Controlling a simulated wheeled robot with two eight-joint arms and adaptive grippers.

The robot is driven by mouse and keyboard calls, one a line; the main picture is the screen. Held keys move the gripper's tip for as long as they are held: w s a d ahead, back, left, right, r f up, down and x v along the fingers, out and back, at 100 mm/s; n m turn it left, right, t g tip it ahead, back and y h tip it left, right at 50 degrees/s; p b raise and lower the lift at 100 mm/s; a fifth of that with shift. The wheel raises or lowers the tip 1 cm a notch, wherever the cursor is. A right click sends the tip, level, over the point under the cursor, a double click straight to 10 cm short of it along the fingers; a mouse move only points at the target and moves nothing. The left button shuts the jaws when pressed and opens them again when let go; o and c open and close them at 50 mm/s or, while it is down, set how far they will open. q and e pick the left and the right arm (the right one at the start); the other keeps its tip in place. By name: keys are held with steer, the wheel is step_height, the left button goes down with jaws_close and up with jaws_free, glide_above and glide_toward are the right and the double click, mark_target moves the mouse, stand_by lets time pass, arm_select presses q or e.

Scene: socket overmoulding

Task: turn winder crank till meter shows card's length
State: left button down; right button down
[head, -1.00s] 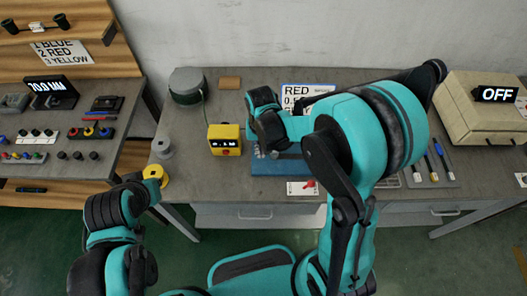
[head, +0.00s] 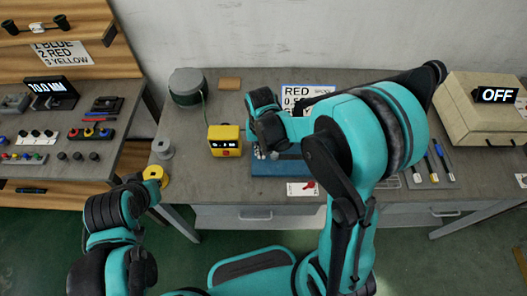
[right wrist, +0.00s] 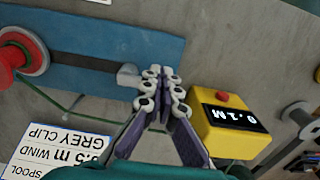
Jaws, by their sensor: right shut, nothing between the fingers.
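The winder's blue base (right wrist: 165,40) lies flat on the bench, with a red spool (right wrist: 12,62) at its left end in the right wrist view. A dark bar runs along the base to a light grey knob (right wrist: 128,75), apparently the crank's handle. My right gripper (right wrist: 165,78) is shut and empty close beside that knob; I cannot tell whether they touch. The yellow meter (right wrist: 228,125) reads 0.1M. The card (right wrist: 48,150) is upside down there and shows ".5 m", partly hidden. In the head view my left gripper (head: 150,190) is low at the bench's front left.
A green cord (right wrist: 70,108) passes by the winder. A grey drum (head: 187,86) stands behind the meter. Grey and yellow spools (head: 155,172) stand at the bench's left edge. A beige case (head: 485,120) with an OFF display is at right.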

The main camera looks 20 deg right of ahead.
steer(key=shift+f, duration=0.15)
steer(key=shift+f+b, duration=1.5)
steer(key=shift+b, duration=0.05)
steer(key=shift+w+a, duration=0.25)
steer(key=shift+w, duration=0.65)
steer(key=shift+w, duration=0.95)
